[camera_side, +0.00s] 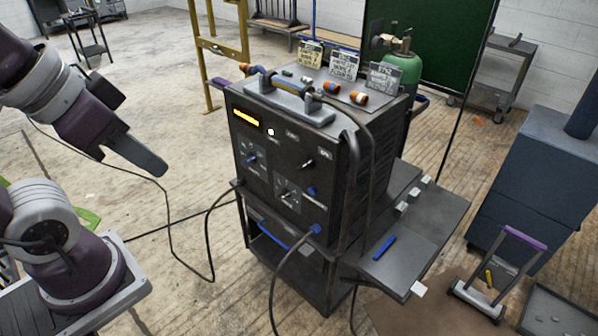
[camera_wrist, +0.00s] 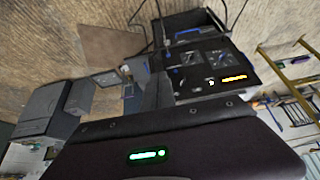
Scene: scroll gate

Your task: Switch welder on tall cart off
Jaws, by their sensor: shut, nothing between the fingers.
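The dark welder (camera_side: 290,185) stands upright on a tall cart (camera_side: 290,262) in the middle of the side view. Its front panel has a lit amber display (camera_side: 246,118), a small white light (camera_side: 271,132), a black-and-white knob (camera_side: 308,163) and blue knobs. I cannot tell which control is the power switch.
Cables hang from the welder's front to the floor. Orange-tipped parts and small signs (camera_side: 344,65) sit on its top. A green gas cylinder (camera_side: 398,75) stands behind. A side shelf (camera_side: 425,235) juts out right. The space between my gripper and the panel is clear.

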